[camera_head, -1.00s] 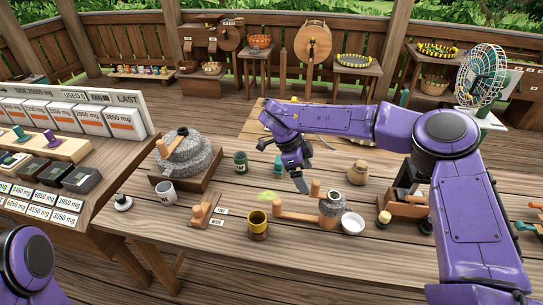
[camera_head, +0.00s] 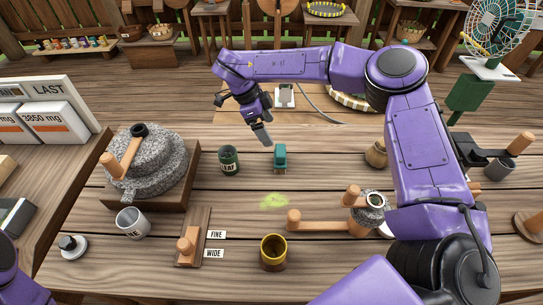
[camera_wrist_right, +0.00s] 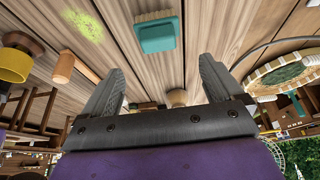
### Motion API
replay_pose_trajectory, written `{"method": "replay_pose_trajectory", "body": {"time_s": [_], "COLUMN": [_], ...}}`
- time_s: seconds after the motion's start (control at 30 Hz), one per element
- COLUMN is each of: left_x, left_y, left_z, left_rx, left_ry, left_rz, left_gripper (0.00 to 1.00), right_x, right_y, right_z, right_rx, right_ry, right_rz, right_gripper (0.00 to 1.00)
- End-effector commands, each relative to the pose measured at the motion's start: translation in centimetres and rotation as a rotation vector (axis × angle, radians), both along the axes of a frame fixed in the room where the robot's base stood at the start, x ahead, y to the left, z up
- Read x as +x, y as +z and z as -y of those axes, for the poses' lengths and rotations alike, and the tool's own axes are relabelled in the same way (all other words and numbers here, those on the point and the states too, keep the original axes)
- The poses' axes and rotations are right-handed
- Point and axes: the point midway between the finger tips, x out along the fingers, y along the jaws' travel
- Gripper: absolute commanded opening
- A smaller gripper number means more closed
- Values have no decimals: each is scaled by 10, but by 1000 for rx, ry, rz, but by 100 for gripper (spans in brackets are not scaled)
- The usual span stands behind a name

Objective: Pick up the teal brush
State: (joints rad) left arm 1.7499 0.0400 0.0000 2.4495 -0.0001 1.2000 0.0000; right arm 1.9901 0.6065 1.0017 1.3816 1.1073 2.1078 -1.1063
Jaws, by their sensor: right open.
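The teal brush (camera_head: 280,157) lies on the wooden table, right of the dark green jar. In the right wrist view the brush (camera_wrist_right: 158,36) shows as a teal block with a wooden part, beyond the fingertips. My right gripper (camera_head: 263,133) is over the table, just behind and left of the brush in the head view. In the right wrist view this gripper (camera_wrist_right: 163,66) has its two fingers apart with nothing between them. My left gripper is out of view; only a purple part of that arm shows at the lower left.
A green jar (camera_head: 229,160) stands left of the brush. A green powder patch (camera_head: 273,201) lies in front of it. A stone mill (camera_head: 151,160), a yellow-rimmed cup (camera_head: 273,253) and a small grinder (camera_head: 369,214) stand around. Bare tabletop surrounds the brush.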

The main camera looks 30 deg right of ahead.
Motion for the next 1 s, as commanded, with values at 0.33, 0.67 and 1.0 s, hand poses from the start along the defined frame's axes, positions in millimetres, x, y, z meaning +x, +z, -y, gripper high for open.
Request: {"method": "replay_pose_trajectory", "body": {"time_s": [0.33, 0.67, 1.0], "left_x": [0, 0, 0], "left_y": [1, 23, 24], "left_z": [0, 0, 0], "left_rx": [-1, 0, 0], "left_ry": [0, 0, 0], "left_rz": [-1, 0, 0], "left_gripper": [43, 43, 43], "right_x": [-9, -27, -29], "right_y": [-45, -86, -104], "right_z": [12, 31, 36], "right_rx": [1, 1, 0], "right_ry": [3, 0, -1], "right_rz": [-4, -4, 2], "right_gripper": [94, 94, 94]}}
